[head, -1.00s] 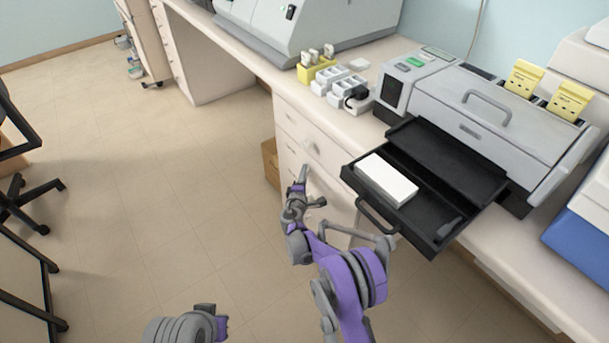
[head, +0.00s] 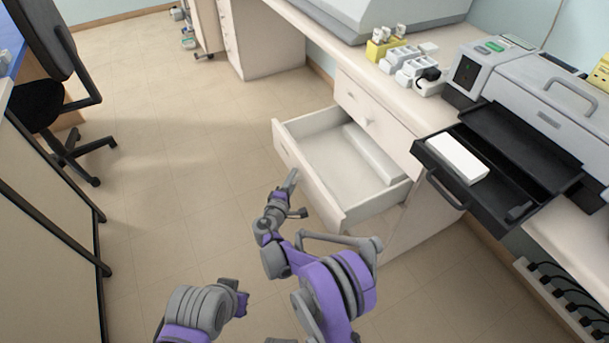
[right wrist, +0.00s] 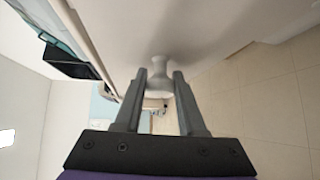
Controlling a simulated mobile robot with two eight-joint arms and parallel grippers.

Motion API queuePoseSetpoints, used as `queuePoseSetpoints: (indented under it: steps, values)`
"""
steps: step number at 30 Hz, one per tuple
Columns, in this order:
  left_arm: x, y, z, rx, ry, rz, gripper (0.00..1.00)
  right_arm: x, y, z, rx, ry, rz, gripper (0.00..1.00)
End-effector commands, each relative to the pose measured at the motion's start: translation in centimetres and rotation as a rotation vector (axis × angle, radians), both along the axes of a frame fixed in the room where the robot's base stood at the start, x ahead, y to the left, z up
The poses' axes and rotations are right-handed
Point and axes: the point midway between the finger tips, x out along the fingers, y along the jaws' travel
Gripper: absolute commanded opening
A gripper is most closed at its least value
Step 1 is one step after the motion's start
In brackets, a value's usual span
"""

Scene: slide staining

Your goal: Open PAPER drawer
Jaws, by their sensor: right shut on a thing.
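A white drawer (head: 335,165) in the bench cabinet stands pulled well out. A long pale block lies along its back inside (head: 370,152); the rest of its floor looks bare. I can read no PAPER label. My right gripper (head: 291,181) is at the drawer's front face in the head view. In the right wrist view my right gripper (right wrist: 156,88) is shut on the round white knob (right wrist: 160,78), one finger on each side. Part of my left arm shows at the lower left of the head view, but I cannot make out its fingers.
A black tray (head: 500,195) with a white block (head: 457,159) juts from the grey machine (head: 560,100) to the right. Another closed drawer (head: 365,105) is above the open one. A black chair (head: 55,90) stands far left. Open floor lies between.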

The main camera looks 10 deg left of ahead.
Motion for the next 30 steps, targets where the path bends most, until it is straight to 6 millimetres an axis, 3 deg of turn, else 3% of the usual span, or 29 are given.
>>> queuePoseSetpoints:
  steps: [6, 12, 27, 28, 30]
  values:
    - [0.1, 0.0, -0.5, 0.0, 0.002, 0.0, 0.0, -2.3, 3.1, -0.1, 0.0, 0.001, 0.001, 0.0]
    - [0.1, 0.0, -0.6, 0.0, 0.002, 0.0, 0.0, -3.5, 4.8, -0.1, 0.0, 0.001, -0.002, 0.0]
    - [0.1, 0.0, -0.7, 0.0, 0.002, 0.0, 0.0, -3.9, 5.3, 0.0, 0.0, 0.0, -0.002, 0.0]
    - [0.1, 0.0, -0.7, 0.0, 0.002, 0.0, 0.0, -3.9, 5.3, 0.0, 0.0, 0.0, -0.002, 0.45]
    - [0.1, 0.0, -0.7, 0.0, 0.002, 0.0, 0.0, -3.9, 5.3, 0.0, -0.001, 0.0, -0.002, 0.51]
